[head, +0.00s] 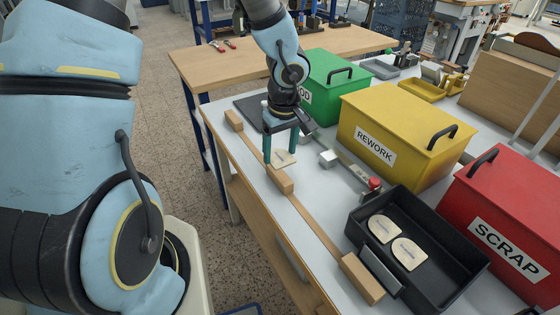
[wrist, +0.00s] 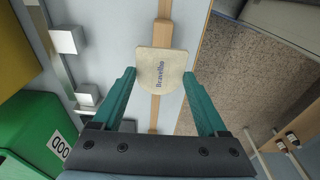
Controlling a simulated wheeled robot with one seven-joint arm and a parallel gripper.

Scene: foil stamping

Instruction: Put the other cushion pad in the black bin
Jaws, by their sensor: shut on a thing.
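My gripper (head: 281,157) is shut on a cream cushion pad with a rounded end and dark lettering. In the wrist view the pad (wrist: 161,68) sits between the green fingertips of my gripper (wrist: 160,76), with its printed face showing. In the head view the held pad (head: 285,160) is over the wooden strip near the bench's left edge; its exact height is hard to tell. The black bin (head: 449,291) is an open tray at the front right. Two similar cream pads, one (head: 382,229) and another (head: 409,254), lie flat in it, apart from my gripper.
Lidded green (head: 335,72), yellow (head: 411,122) and red (head: 512,225) boxes stand along the bench's right side. A fixture with a red knob (head: 375,184) lies between my gripper and the black bin. A wooden block (head: 362,279) stands by the bin's left side.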

